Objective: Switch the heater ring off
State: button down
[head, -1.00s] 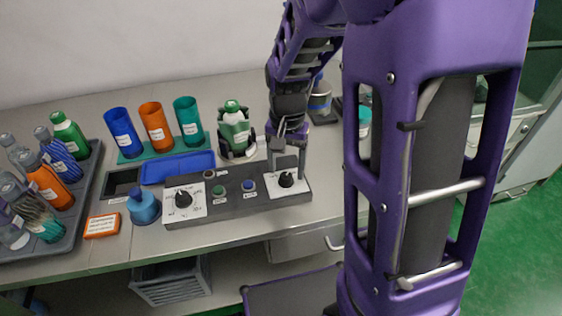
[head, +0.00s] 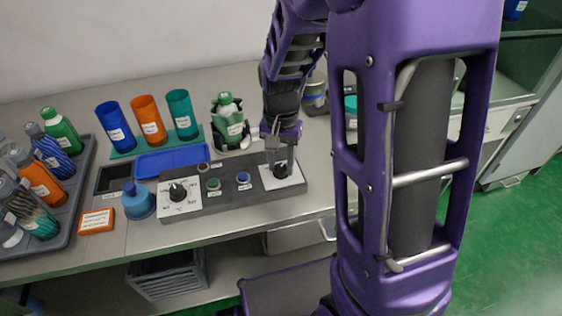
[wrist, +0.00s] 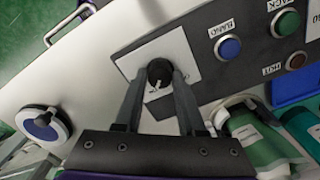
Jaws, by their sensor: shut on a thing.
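The grey control panel (head: 228,196) sits along the front of the bench. A black rotary knob (head: 282,171) stands on a white plate at its right end; the knob also shows in the wrist view (wrist: 159,71). My gripper (head: 277,160) reaches down onto this knob, and its two fingers (wrist: 158,80) are shut on its sides. The knob has a light pointer mark, but its plate's lettering is too small or hidden to read. A second black knob (head: 177,192) is on a marked dial at the panel's left end. A green-capped bottle stands in a dark ring holder (head: 232,136) behind the panel.
A green button (head: 213,184) and a blue button (head: 243,178) lie between the knobs. A blue tray (head: 172,161) and several coloured cups stand behind. A blue round-topped item (head: 137,203) is left of the panel, beside an orange box (head: 96,221).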

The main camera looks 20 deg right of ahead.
jog(key=shift+n, duration=0.3)
jog(key=n, duration=0.3)
jog(key=shift+n+p, duration=0.35)
jog(key=shift+n, duration=0.05)
jog(key=n+p, duration=0.1)
jog(key=n, duration=0.3)
jog(key=shift+r+n, duration=0.1)
jog(key=shift+n, duration=0.2)
jog(key=n+p, duration=0.1)
jog(key=n, duration=0.3)
jog(key=n+p, duration=0.2)
jog(key=n, duration=0.2)
jog(key=shift+a+n, duration=0.1)
jog(key=shift+n, duration=0.5)
jog(key=c, duration=0.5)
grip_release()
